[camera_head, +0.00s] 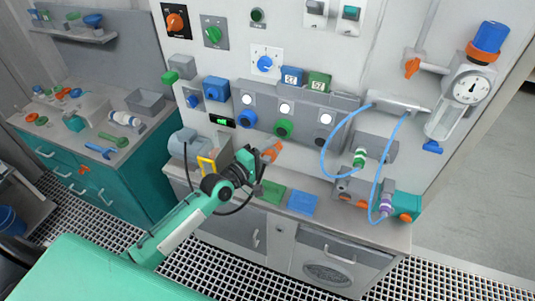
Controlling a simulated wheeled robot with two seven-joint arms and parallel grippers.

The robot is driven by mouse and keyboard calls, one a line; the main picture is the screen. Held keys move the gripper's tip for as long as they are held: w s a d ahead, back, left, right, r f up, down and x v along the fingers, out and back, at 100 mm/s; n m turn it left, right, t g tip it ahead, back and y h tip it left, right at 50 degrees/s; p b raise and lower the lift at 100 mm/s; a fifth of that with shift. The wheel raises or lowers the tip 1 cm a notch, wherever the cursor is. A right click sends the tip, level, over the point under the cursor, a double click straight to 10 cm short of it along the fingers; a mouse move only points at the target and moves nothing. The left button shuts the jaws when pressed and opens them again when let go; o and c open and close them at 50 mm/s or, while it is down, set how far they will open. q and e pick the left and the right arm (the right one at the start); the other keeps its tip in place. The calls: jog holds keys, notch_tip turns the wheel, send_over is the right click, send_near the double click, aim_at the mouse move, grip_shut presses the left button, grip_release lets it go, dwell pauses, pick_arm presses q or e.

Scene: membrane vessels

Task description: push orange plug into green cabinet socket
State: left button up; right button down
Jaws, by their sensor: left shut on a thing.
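My left gripper (258,158) reaches up from the lower left and is shut on the orange plug (272,150), which sticks out at its tip toward the upper right. A black cable hangs in a loop below the gripper. The green socket (284,128) is the middle round socket on the grey panel of the wall cabinet. The plug shows just below and left of this socket; I cannot tell the depth gap between them. A blue socket (247,119) is to its left and a dark socket (321,138) to its right. My right gripper is not in view.
A green block (272,193) and a blue block (303,203) lie on the grey ledge below. A yellow-framed grey device (188,145) stands left of the gripper. Blue hoses (341,135) loop at the right near a gauge (469,88). A teal side bench (110,190) stands left.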

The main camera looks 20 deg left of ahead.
pick_arm(q)
jog(key=w+b, duration=0.1)
jog(key=w, duration=0.1)
jog(key=shift+w+f, duration=0.1)
jog(key=shift+w, duration=0.3)
jog(key=shift+w+b, duration=0.35)
jog(key=shift+w, duration=0.65)
jog(key=shift+d, duration=0.1)
dwell(1.0)
jog(key=shift+w, duration=0.55)
dwell(0.3)
jog(key=o, duration=1.4)
jog(key=shift+c, duration=0.2)
jog(key=shift+s, duration=0.1)
